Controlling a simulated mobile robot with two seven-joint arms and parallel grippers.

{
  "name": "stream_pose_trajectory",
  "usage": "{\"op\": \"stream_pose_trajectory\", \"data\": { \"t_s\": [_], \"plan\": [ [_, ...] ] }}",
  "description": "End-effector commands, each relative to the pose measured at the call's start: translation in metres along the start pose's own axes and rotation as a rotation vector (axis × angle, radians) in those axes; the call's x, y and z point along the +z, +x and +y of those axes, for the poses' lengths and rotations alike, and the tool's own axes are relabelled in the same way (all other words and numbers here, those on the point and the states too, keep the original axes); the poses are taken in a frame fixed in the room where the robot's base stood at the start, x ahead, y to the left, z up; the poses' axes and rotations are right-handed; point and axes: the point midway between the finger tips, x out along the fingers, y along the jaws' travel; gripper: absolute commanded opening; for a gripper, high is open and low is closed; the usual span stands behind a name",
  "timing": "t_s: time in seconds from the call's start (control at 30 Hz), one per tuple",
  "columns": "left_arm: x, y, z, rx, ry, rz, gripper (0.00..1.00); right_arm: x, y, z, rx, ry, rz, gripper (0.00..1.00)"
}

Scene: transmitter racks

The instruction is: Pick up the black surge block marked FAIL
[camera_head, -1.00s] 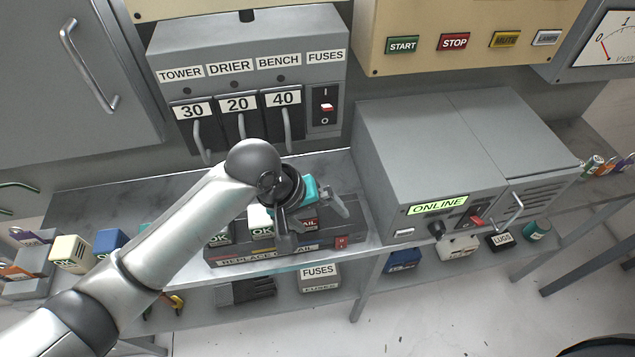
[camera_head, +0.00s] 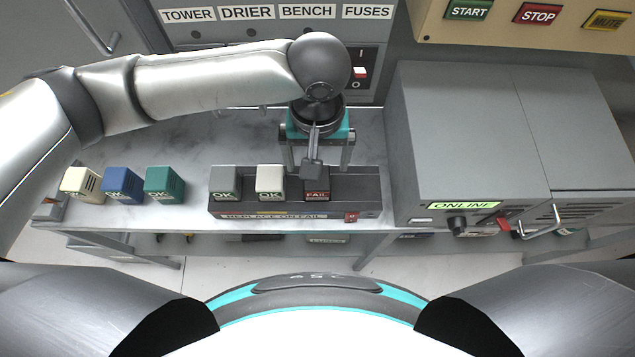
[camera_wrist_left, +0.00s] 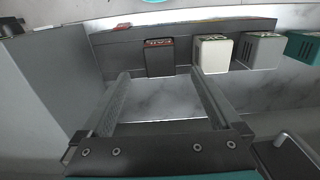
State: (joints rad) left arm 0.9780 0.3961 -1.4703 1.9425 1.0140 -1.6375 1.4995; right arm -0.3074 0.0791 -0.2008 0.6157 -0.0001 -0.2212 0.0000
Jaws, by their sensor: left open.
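The black surge block marked FAIL (camera_head: 317,190), with a red label, sits at the right of the row in the dark rack (camera_head: 345,206). In the left wrist view the block (camera_wrist_left: 160,58) stands upright in the rack, ahead of the fingertips and between their lines. My left gripper (camera_head: 318,166) is open and empty, above and just behind the block; part of it covers the block's top in the head view. In the wrist view its two fingers (camera_wrist_left: 160,76) are wide apart and do not visibly touch the block. My right gripper is not in view.
A grey OK block (camera_head: 224,182) and a white OK block (camera_head: 270,182) share the rack. Loose cream (camera_head: 82,182), blue (camera_head: 122,184) and teal (camera_head: 164,184) blocks stand left on the shelf. The grey ONLINE cabinet (camera_head: 460,130) stands close on the right.

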Motion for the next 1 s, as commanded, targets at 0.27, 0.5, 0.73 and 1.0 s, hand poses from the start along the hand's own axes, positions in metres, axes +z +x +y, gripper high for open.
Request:
{"op": "stream_pose_trajectory", "data": {
  "t_s": [0.27,0.5,0.73,1.0],
  "plan": [
    [0.0,0.027,0.0,0.001,-0.001,0.0,0.97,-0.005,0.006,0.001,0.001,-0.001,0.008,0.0],
    [-0.001,0.061,-0.001,-0.001,0.0,0.0,0.97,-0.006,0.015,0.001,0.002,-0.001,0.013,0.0],
    [-0.001,0.078,-0.001,0.001,0.0,0.001,0.97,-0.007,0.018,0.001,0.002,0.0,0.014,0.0],
    [-0.001,0.077,0.0,0.002,0.0,0.001,0.87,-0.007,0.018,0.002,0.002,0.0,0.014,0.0]
  ]
}}
